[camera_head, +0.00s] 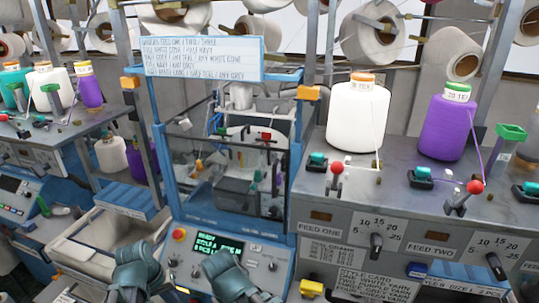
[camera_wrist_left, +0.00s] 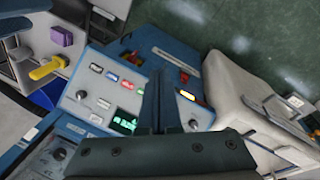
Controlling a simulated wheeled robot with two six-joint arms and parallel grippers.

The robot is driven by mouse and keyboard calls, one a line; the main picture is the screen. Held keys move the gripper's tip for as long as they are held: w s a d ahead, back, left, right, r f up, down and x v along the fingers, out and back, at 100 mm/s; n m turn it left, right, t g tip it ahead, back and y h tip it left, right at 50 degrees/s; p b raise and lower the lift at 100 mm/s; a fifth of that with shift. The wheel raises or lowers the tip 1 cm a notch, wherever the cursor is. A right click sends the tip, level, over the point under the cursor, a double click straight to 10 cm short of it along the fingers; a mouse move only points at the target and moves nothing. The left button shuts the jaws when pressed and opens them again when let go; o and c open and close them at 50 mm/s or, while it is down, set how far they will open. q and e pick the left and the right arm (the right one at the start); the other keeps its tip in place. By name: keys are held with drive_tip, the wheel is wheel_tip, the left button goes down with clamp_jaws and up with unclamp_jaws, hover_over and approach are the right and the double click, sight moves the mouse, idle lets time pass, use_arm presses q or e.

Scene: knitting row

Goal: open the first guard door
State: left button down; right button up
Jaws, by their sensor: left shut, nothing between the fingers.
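The guard door (camera_head: 225,211) is a clear panel in a blue frame on the front of the middle knitting machine in the head view. The needles and carriage parts show through it. It looks closed, though its exact edges are hard to tell. My left gripper (camera_head: 140,270) is low in front of the machine, below and left of the door and apart from it. In the left wrist view its fingers (camera_wrist_left: 158,100) are together and empty, above the control panel (camera_wrist_left: 110,95). My right gripper (camera_head: 225,268) is in front of the control panel, below the door; its fingers are not clear.
A sign (camera_head: 204,59) hangs above the machine. A white cone (camera_head: 358,115) and a purple cone (camera_head: 446,125) stand on the grey feed bench (camera_head: 400,190) at right. A pale bin (camera_head: 95,240) stands at left. An orange block (camera_head: 308,93) sits on the frame's right post.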

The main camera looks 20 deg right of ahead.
use_arm(q)
drive_tip(key=w+d+r+g+h, duration=0.3)
drive_tip(key=w+d+r+h, duration=1.2)
drive_tip(key=w+d+r, duration=0.75)
drive_tip(key=s+d, duration=0.2)
drive_tip(key=d, duration=0.9)
drive_tip(key=shift+s+d+r+m, duration=0.25)
drive_tip(key=shift+d+r+m, duration=0.1)
drive_tip(key=shift+r+m, duration=0.05)
